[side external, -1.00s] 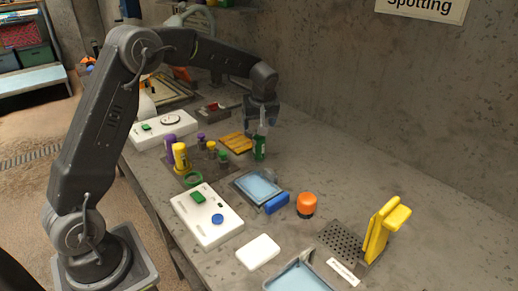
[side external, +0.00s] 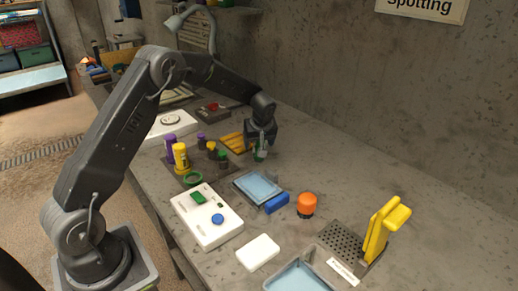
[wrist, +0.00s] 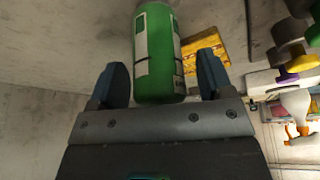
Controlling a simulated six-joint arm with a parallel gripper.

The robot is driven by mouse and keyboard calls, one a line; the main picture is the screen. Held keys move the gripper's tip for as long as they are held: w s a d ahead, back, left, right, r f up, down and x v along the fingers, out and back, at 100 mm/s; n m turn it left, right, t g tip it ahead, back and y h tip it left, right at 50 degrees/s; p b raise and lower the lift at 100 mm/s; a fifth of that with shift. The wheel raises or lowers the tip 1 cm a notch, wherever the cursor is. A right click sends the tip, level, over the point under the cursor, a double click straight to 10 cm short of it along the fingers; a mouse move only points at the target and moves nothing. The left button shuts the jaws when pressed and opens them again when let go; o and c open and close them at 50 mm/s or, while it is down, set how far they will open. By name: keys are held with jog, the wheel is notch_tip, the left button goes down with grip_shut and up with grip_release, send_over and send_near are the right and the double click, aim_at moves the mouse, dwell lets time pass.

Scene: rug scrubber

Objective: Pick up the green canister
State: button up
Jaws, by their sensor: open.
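The green canister (wrist: 158,52), with a pale label, stands between the two fingers of my gripper (wrist: 159,80) in the wrist view. The fingers are apart, one on each side of it, and I see a gap at each side. In the side view my gripper (side external: 259,150) is low over the bench, and the green canister (side external: 258,157) shows only in part beneath and between the fingers; its upper part is hidden by them.
A yellow slatted block (side external: 232,142) lies just left of my gripper. A blue tray (side external: 258,187), a blue block (side external: 276,203) and an orange knob (side external: 306,205) are nearer the camera.

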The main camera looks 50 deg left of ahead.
jog(key=shift+c, duration=0.2)
jog(key=c, duration=1)
jog(key=shift+r, duration=0.1)
jog(key=shift+r, duration=0.55)
notch_tip(320, 180, up, 3)
jog(key=shift+f, duration=0.15)
jog(key=s+a+r, duration=0.7)
jog(key=s+a, duration=0.1)
jog(key=shift+s, duration=0.2)
jog(key=shift+a, duration=0.1)
